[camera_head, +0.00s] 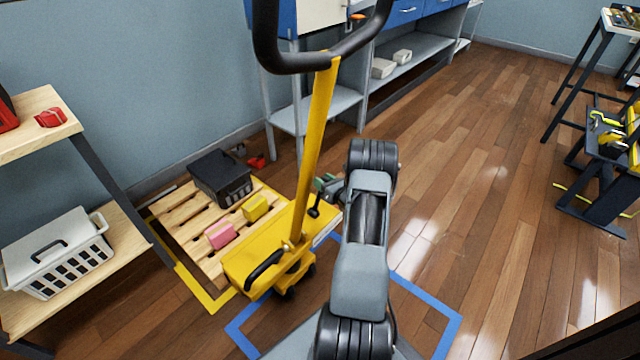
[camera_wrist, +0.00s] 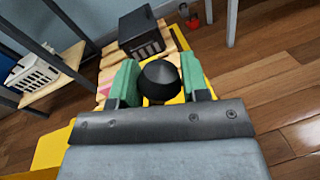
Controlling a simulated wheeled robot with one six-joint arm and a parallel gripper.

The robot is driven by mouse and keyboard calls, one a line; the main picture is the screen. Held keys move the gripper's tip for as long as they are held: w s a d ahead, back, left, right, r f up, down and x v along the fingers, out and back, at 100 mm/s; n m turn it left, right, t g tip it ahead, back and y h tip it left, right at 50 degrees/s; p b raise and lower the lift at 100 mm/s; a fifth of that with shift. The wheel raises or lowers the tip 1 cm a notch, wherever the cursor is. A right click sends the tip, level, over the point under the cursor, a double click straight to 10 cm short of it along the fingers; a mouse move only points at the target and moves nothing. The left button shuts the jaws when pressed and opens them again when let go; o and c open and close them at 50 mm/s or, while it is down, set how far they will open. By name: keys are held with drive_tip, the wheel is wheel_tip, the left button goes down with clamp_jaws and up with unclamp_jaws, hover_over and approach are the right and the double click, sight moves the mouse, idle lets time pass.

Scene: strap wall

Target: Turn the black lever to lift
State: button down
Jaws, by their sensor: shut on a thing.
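The yellow pallet jack (camera_head: 262,252) stands at the pallet, with its yellow column rising to a black loop handle (camera_head: 322,62). A small black lever (camera_head: 314,208) with a round knob sticks up from the jack's body, right of the column. My gripper (camera_head: 326,183) is beside it, partly hidden behind my arm. In the wrist view, the lever's black knob (camera_wrist: 159,76) sits between the green fingertips of my gripper (camera_wrist: 158,84), which is shut on it. The lever's lower part is hidden there. A second black bar handle (camera_head: 264,271) is on the jack's front left.
The wooden pallet (camera_head: 178,222) carries a black crate (camera_head: 221,177), a yellow box (camera_head: 255,207) and a pink box (camera_head: 219,235). A wooden shelf (camera_head: 100,225) with a white basket (camera_head: 58,252) stands at left. The wood floor (camera_head: 470,170) at right is open.

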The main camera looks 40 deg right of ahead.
drive_tip(key=shift+d, duration=0.3)
drive_tip(key=c, duration=0.8)
unclamp_jaws()
drive_tip(key=shift+s+d, duration=0.1)
drive_tip(key=shift+s, duration=0.05)
drive_tip(key=shift+o, duration=0.8)
drive_tip(key=shift+a, duration=0.2)
drive_tip(key=s+r+p, duration=0.1)
drive_tip(key=s+p, duration=0.2)
drive_tip(key=s, duration=1)
drive_tip(key=shift+s+p, duration=0.35)
